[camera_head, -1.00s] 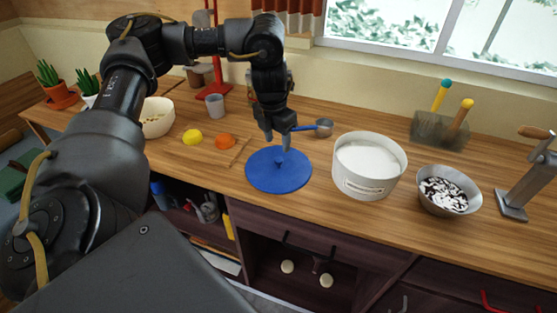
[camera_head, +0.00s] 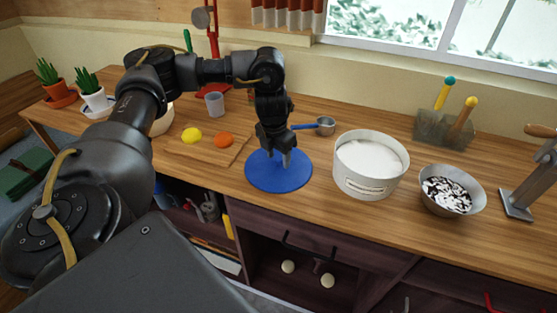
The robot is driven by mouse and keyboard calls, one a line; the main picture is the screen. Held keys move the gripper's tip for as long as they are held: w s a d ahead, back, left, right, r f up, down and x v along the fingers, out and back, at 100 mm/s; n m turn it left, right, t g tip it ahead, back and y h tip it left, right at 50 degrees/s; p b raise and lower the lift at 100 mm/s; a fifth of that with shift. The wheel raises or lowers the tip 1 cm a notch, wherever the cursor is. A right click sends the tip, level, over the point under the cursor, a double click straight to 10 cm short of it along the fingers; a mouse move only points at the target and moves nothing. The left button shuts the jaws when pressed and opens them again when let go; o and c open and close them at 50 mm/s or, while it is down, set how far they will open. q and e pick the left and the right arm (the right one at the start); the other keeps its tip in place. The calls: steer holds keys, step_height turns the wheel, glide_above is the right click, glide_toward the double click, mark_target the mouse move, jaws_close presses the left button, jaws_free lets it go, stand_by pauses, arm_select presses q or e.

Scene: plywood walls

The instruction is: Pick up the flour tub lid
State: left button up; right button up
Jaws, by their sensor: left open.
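The flour tub lid (camera_head: 279,180) is a round blue disc lying flat on the wooden counter. My left gripper (camera_head: 281,165) is just above the lid's middle, pointing down, with its fingers open. The fingers hide the knob at the lid's centre, and I cannot tell whether they touch it. The white flour tub (camera_head: 366,178) stands uncovered to the right of the lid, filled with white flour. My right gripper is not in view.
A small metal scoop with a blue handle (camera_head: 326,126) lies behind the lid. A cutting board (camera_head: 207,151) with a lemon (camera_head: 191,136) and an orange (camera_head: 224,140) is on the left. A metal bowl (camera_head: 435,199) stands right of the tub. The counter's front edge is close.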

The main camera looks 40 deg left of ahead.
arm_select(q)
steer(key=c, duration=1.1)
steer(key=shift+o, duration=0.2)
steer(key=shift+r, duration=0.15)
steer(key=shift+w+r, duration=0.1)
steer(key=shift+r, duration=0.5)
steer(key=s+d+r+p, duration=0.1)
steer(key=s+r, duration=1)
steer(key=s, duration=0.3)
steer(key=shift+d+r, duration=0.25)
steer(key=shift+d, duration=0.15)
